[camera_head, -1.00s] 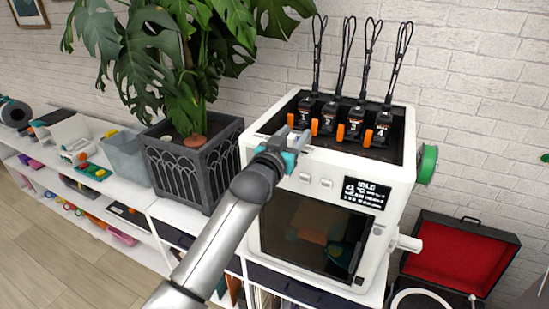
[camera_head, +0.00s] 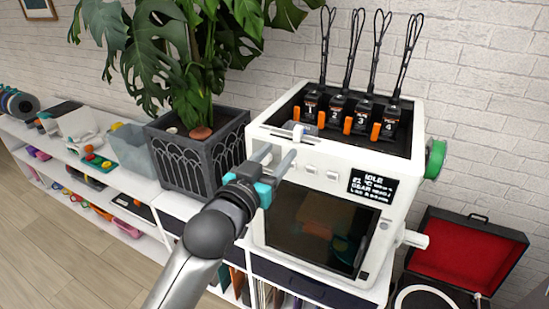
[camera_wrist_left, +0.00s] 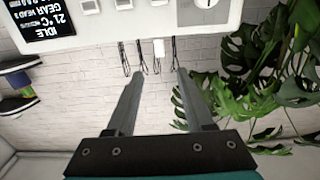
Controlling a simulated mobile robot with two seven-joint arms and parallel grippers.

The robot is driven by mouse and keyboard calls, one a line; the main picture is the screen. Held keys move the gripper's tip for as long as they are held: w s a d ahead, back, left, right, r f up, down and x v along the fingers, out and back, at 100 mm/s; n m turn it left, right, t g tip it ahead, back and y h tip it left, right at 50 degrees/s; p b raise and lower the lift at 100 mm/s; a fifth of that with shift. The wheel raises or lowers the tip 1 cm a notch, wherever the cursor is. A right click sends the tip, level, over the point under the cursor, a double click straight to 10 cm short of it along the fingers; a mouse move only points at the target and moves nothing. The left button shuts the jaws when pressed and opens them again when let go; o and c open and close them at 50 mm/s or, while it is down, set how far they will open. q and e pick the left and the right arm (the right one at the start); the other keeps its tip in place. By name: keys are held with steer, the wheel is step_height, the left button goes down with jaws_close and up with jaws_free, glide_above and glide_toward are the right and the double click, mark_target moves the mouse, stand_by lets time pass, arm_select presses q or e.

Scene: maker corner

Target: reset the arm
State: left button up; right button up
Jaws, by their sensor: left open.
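My left gripper (camera_head: 278,158) is in front of the white 3D printer (camera_head: 408,170), near its upper left front edge. Its two grey fingers are apart, with nothing held between them. In the left wrist view the open fingers (camera_wrist_left: 158,76) point at the brick wall and the printer's front, which appears upside down at the top. A small white lever (camera_head: 298,132) stands on the printer's top front edge, just beyond the fingers. My right gripper is not in view.
Several numbered black tool heads (camera_head: 362,113) with looped cables stand on the printer. A planter (camera_head: 200,165) with a large-leaved plant is on its left. An open red-lined case (camera_head: 462,250) is at the right. A white shelf (camera_head: 110,190) holds small items.

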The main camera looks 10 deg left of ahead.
arm_select(q)
steer(key=shift+s+a, duration=0.1)
steer(key=shift+s, duration=0.2)
steer(key=s+a+f+g+y+b, duration=0.1)
steer(key=s+a+f+g+b, duration=0.15)
steer(key=f, duration=1.45)
steer(key=s+a+f+n+g+y+b, duration=0.1)
steer(key=s+a+f+g+y+b, duration=0.2)
steer(key=f, duration=1.3)
steer(key=s+a+f+g+b, duration=0.1)
steer(key=s+f+g+b, duration=0.3)
steer(key=f, duration=1.3)
steer(key=s+a+f+g+y+b, duration=0.1)
steer(key=s+a+f+b, duration=0.15)
steer(key=s+f, duration=0.65)
steer(key=s+a+f+g+b, duration=0.1)
steer(key=s+f+g+b, duration=0.15)
steer(key=s+f, duration=0.65)
steer(key=s+a+f+g+b, duration=0.1)
steer(key=s+f, duration=0.3)
steer(key=s, duration=0.5)
steer(key=s+a+f+g+b, duration=0.1)
steer(key=s+f, duration=0.4)
steer(key=s, duration=0.5)
steer(key=shift+f+g+y+b, duration=0.3)
steer(key=shift+g+b, duration=0.3)
steer(key=shift+b, duration=0.3)
